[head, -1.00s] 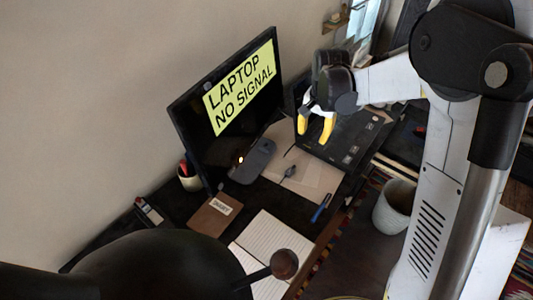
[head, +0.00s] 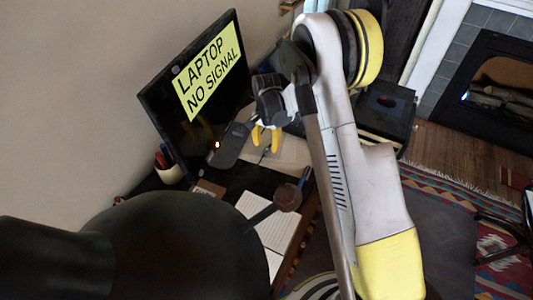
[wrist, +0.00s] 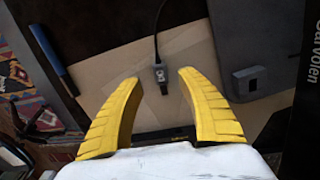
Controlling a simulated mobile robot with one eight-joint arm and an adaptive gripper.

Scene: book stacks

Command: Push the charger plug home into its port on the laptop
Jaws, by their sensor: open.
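The charger plug (wrist: 161,74) is a small grey connector on a black cable. In the wrist view it lies on a tan sheet (wrist: 110,65), framed between my fingertips, with its tip toward my palm. My gripper (wrist: 159,78) is open, with its yellow fingers apart on either side of the plug and nothing visibly gripped. How high the fingers are above the plug is unclear. In the head view my gripper (head: 266,138) hangs over the sheet, and the plug is not discernible there. The laptop is mostly hidden by my arm, and its port cannot be made out.
A monitor (head: 200,80) reading "LAPTOP NO SIGNAL" stands at the left. A grey device (head: 230,148) sits before it. An open notebook (head: 274,232) and a pen cup (head: 168,170) are nearby. A blue pen (wrist: 55,60) lies left of the plug in the wrist view.

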